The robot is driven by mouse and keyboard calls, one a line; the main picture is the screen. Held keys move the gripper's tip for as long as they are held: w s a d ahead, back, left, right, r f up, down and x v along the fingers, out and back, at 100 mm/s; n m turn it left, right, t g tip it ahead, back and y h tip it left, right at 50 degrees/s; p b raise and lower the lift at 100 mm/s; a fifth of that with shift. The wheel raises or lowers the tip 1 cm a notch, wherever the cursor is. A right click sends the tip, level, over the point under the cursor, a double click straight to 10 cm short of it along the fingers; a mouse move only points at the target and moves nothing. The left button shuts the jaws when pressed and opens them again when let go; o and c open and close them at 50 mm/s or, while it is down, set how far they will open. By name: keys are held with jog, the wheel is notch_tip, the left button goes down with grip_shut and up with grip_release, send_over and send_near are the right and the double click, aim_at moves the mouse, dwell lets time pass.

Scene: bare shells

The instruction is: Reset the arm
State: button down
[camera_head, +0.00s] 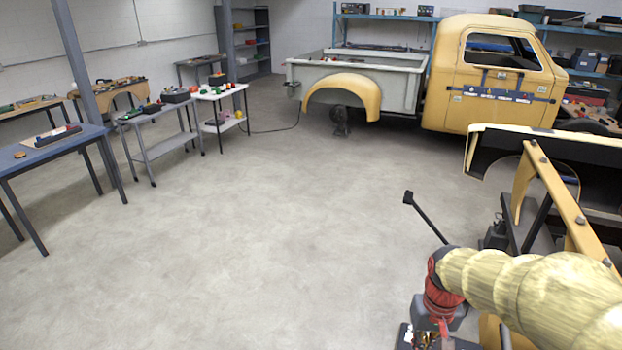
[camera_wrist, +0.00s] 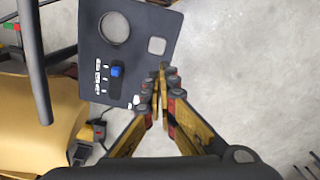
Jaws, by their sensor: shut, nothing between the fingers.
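My gripper (camera_wrist: 163,82) shows in the wrist view, with yellow fingers and dark and red joints. Its fingertips are together, with nothing seen between them. The fingertips are at the right edge of a dark panel (camera_wrist: 120,75) in the picture; I cannot tell how far above it they are. My arm (camera_head: 530,285), in a pale yellow cover with a red and black joint, reaches in from the lower right of the head view. I cannot make out the gripper's fingers there.
A yellow pickup (camera_head: 500,85) stands at the back. A yellow frame (camera_head: 555,190) with dark parts is close to my arm at the right. A blue table (camera_head: 50,150) and a small grey table (camera_head: 155,118) stand at the left. The concrete floor (camera_head: 260,230) between is clear.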

jog(key=s+a+r+n+t+b, duration=0.1)
jog(key=s+a+r+t+b, duration=0.4)
jog(key=s+r, duration=0.4)
jog(key=s+a, duration=0.1)
jog(key=s, duration=0.2)
jog(key=shift+r+t, duration=0.3)
jog(key=shift+r, duration=0.05)
jog(key=shift+w, duration=0.1)
dwell(0.3)
